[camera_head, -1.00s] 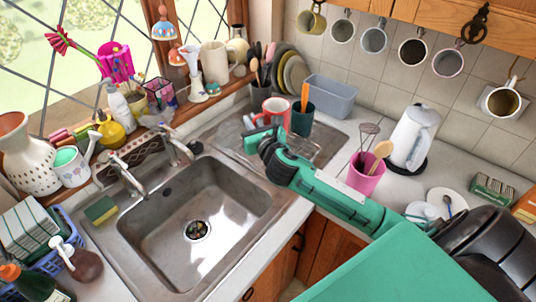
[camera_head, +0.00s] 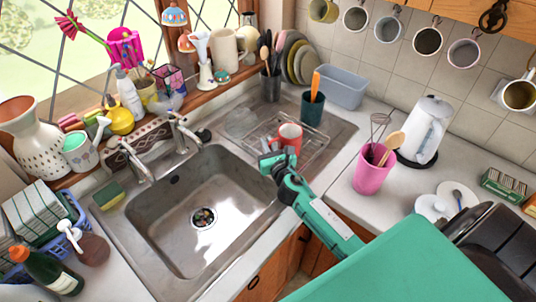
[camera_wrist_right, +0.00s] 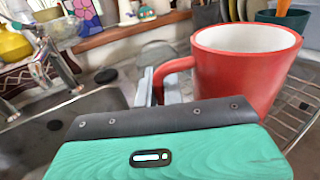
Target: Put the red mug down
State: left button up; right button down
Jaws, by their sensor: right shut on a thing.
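The red mug (camera_head: 290,135) is upright, with a white inside, in front of the dark green utensil cup on the draining side of the sink. My right gripper (camera_head: 276,158) is shut on its handle. In the right wrist view, the mug (camera_wrist_right: 240,75) fills the upper right and its handle lies at the grey fingers (camera_wrist_right: 150,88). A wire rack (camera_head: 312,150) lies under and beside the mug. I cannot tell whether the mug's base touches it; the gripper hides the lower part. My left gripper is not in view.
The sink basin (camera_head: 200,215) is empty, left of the gripper. The dark green cup (camera_head: 313,108) with orange-handled utensil stands behind the mug. A pink utensil cup (camera_head: 370,172) and white kettle (camera_head: 424,130) stand at the right. A grey-blue tub (camera_head: 340,86) stands behind.

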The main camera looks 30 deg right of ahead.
jog(key=shift+f+b, duration=0.75)
jog(key=shift+f, duration=1.15)
jog(key=c, duration=1.5)
grip_release()
jog(key=shift+f, duration=0.1)
jog(key=shift+s, duration=0.35)
jog(key=shift+s+a+b, duration=0.35)
jog(key=shift+s+b, duration=0.05)
jog(key=shift+s, duration=1.5)
jog(key=shift+s+a+b, duration=0.3)
jog(key=shift+s+b, duration=0.05)
jog(key=shift+s, duration=1.5)
jog(key=shift+s+a+b, duration=0.35)
jog(key=shift+s+b, duration=0.05)
jog(key=shift+s, duration=1.5)
